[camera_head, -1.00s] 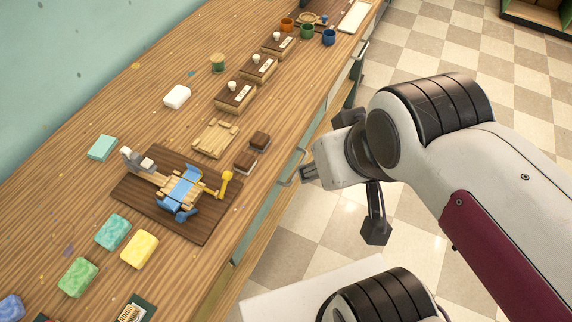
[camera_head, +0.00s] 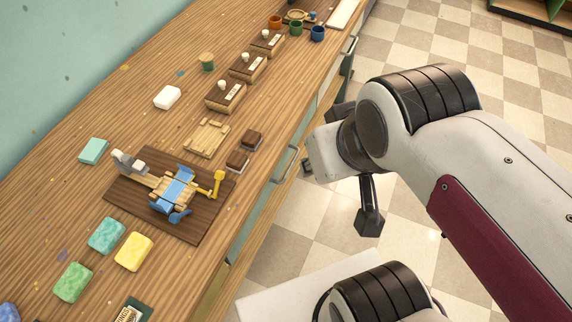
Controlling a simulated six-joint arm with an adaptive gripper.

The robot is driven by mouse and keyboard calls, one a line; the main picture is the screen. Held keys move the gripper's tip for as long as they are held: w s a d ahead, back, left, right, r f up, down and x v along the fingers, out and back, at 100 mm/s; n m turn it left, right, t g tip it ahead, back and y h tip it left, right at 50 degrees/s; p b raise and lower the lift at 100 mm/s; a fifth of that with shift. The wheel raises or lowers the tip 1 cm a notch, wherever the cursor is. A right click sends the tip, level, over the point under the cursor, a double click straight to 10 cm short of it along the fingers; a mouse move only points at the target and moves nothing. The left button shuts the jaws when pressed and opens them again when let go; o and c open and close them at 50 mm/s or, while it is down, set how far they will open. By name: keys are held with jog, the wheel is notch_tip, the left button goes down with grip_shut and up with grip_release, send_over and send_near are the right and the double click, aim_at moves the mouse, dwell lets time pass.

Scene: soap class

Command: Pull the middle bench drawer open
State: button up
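The wooden bench (camera_head: 60,195) runs diagonally across the view, with a greenish front along its right side. A metal bar handle (camera_head: 286,164) stands out from the front near the middle of the view, apparently the middle drawer's. I see no open gap at that drawer; its front is steeply foreshortened. My gripper (camera_head: 307,168) is at the end of the arm, just right of this handle, with a small gap between them in the picture. Its fingers are mostly hidden behind the pale wrist housing, so I cannot tell whether it is open or shut.
Another handle (camera_head: 349,46) sits farther along the bench front. On the bench top are a dark board (camera_head: 195,226) with a blue-strapped wooden device, soap bars such as a yellow one (camera_head: 133,251), a wooden tray (camera_head: 207,138) and cups.

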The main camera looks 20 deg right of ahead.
jog(key=w+d+f+m+g+h, duration=0.1)
jog(key=w+d+f+m+g, duration=0.2)
jog(key=d+f, duration=0.8)
jog(key=w+d+f+g+h, duration=0.1)
jog(key=w+d+f+g, duration=0.25)
jog(key=d+f, duration=0.75)
jog(key=w+d+f+t, duration=0.1)
jog(key=w+d+f, duration=0.15)
jog(key=f, duration=0.55)
jog(key=w+d+f+t, duration=0.1)
jog(key=w+d+f, duration=0.1)
jog(key=d+f, duration=0.35)
jog(key=w+a+f+m+t+y, duration=0.1)
jog(key=w+a+f+t+y, duration=0.15)
jog(key=a+f, duration=0.4)
jog(key=w+a+f+m+t+y, duration=0.1)
jog(key=w+a+f+t+y, duration=0.15)
jog(key=f, duration=0.65)
jog(key=w+a+r+m+t+y, duration=0.3)
jog(key=w+a+r+t+y, duration=0.1)
jog(key=a+r+y, duration=0.4)
notch_tip(320, 180, up, 4)
jog(key=shift+w+a+r+m+t, duration=0.1)
jog(key=shift+w+a+m+t, duration=0.3)
jog(key=shift+a, duration=0.8)
jog(key=shift+a, duration=0.1)
